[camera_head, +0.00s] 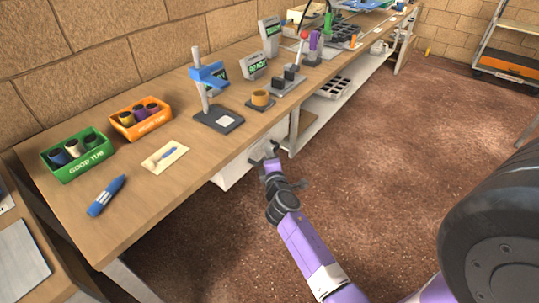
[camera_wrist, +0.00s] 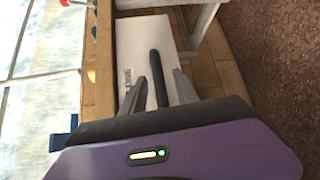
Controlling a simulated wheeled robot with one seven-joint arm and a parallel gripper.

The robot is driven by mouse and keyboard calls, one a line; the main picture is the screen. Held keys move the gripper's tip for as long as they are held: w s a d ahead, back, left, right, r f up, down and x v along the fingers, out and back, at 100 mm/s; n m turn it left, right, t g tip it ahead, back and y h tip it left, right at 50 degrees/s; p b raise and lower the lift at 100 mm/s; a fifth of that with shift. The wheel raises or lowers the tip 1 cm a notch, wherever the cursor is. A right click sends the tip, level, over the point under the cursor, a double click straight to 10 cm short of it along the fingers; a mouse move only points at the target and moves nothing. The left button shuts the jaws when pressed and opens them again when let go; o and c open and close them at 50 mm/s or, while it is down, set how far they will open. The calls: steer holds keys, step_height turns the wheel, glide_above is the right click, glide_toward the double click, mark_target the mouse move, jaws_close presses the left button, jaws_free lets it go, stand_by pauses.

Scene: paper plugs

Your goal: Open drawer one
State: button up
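The white drawer (camera_head: 235,170) hangs under the front edge of the wooden workbench. A dark bar handle (camera_wrist: 157,66) runs up the front. My gripper (camera_head: 268,153) is at the drawer's right end in the head view. In the wrist view my gripper (camera_wrist: 158,78) is open, with one grey finger on each side of the handle. I see gaps between the fingers and the bar. Whether the fingers reach past the handle is unclear.
On the workbench (camera_head: 60,215) are a green bin (camera_head: 78,168), an orange bin (camera_head: 140,129), a blue marker-like object (camera_head: 106,195), a card (camera_head: 166,157) and a blue-headed stand (camera_head: 208,75). A bench leg (camera_head: 296,130) stands right of the drawer. The brown floor (camera_head: 370,150) in front is clear.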

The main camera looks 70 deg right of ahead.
jaws_close()
stand_by(1.3)
